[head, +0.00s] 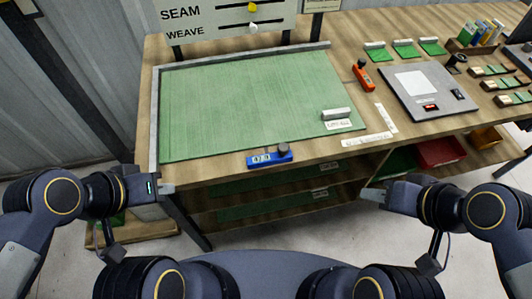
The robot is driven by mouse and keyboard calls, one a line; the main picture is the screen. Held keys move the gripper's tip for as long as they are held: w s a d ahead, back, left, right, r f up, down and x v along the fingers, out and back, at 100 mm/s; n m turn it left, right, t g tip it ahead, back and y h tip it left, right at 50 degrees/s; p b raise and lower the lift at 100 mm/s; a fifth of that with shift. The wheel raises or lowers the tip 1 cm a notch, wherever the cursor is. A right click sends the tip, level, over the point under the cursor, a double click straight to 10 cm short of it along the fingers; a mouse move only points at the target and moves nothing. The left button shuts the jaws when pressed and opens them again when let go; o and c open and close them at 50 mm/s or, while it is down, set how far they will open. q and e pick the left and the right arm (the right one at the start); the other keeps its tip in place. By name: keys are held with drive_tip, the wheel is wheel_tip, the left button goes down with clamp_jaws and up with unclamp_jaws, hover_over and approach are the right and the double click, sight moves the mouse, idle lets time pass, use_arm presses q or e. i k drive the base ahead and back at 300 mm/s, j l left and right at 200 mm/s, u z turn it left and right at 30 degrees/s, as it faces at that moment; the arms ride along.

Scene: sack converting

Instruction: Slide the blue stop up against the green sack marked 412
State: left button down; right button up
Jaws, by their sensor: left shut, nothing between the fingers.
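A blue block with a dark knob and a small white marking (268,159) sits at the table's front edge, close to the front edge of a large flat green sack (230,100); I cannot tell whether they touch. A white tag (338,125) lies at the sack's front right, its print too small to read, so I cannot confirm 412. My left gripper (150,187) is shut and empty near the table's front left corner, left of the blue block. My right gripper (376,195) is in front of the table, right of the block; its fingers are unclear.
Grey rails (156,115) border the sack at left and back. An orange tool (364,76) and a grey panel (425,90) lie to the right. Small green pieces (404,50) lie farther back. A sign with sliders (225,18) stands behind. Shelves (275,195) sit below the tabletop.

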sight(284, 154)
drive_tip(key=u, duration=1.1)
drive_tip(key=k+l+u, duration=0.1)
drive_tip(key=l+u, duration=0.15)
drive_tip(key=k+l+u, duration=0.2)
drive_tip(key=i+l, duration=0.05)
drive_tip(key=l, duration=0.05)
